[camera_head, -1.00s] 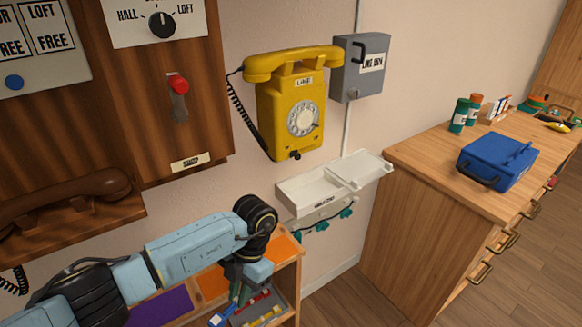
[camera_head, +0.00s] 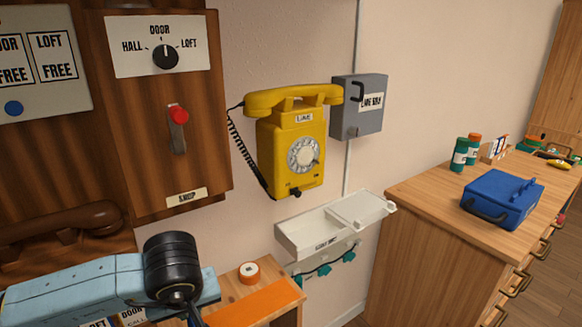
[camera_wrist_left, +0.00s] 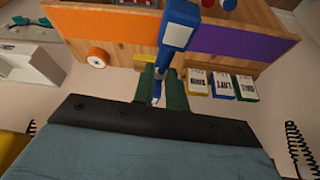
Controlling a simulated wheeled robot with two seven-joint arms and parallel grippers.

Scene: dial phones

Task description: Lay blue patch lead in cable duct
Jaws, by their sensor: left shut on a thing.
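My left gripper (camera_wrist_left: 163,88) has green fingers shut on the blue patch lead (camera_wrist_left: 176,32), whose blue plug end stands out beyond the fingertips in the left wrist view. In the head view my left arm crosses the lower left and mostly hides the gripper. The white cable duct (camera_head: 300,240) is fixed on the wall below the yellow phone, to the right of my arm. It looks open at the top, and its small front label is too blurred to read. The duct also shows at the upper left of the left wrist view (camera_wrist_left: 35,65). My right gripper is not in view.
A wooden shelf with an orange panel (camera_head: 255,305) and an orange tape roll (camera_head: 249,272) stands below left of the duct. Teal clips on a dark cable (camera_head: 324,270) hang under the duct. The yellow phone (camera_head: 300,150) is above; a wooden cabinet (camera_head: 420,240) is to the right.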

